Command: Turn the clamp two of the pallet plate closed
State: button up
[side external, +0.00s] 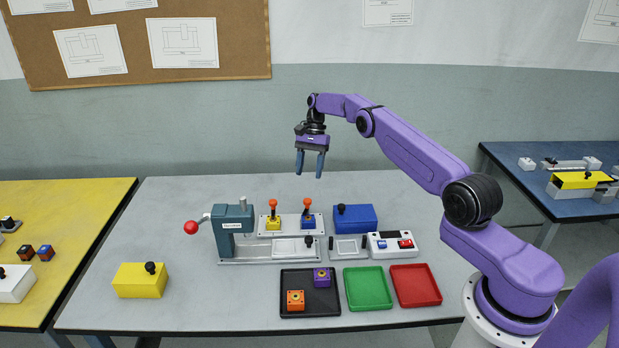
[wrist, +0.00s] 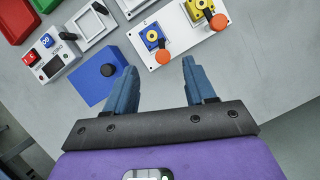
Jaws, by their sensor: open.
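The white pallet plate (side external: 290,232) lies on the grey table and also shows in the wrist view (wrist: 178,32). It carries a yellow block (side external: 272,224) and a blue block (side external: 308,222). Beside each block stands a clamp with an orange ball knob: the left clamp (side external: 272,203) by the yellow block, the right clamp (side external: 307,202) by the blue one. Both levers look upright; I cannot read which is clamp two. In the wrist view the blue block's clamp knob (wrist: 162,57) appears near the fingers. My gripper (side external: 310,172) is open and empty, high above the plate.
A teal press (side external: 232,230) with a red-ball lever stands left of the plate. A blue box (side external: 361,219) and a white switch box (side external: 392,244) are to the right. Black, green (side external: 368,289) and red (side external: 415,286) trays lie in front. A yellow box (side external: 140,281) sits front left.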

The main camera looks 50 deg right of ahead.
jog(key=shift+r, duration=0.4)
jog(key=shift+r, duration=0.1)
notch_tip(320, 180, up, 7)
jog(key=n+t+h, duration=0.2)
jog(key=n+h, duration=0.2)
jog(key=n, duration=0.1)
send_over(307, 200)
notch_tip(307, 200, down, 17)
jog(key=shift+d+f, duration=0.1)
dwell(0.4)
grip_shut()
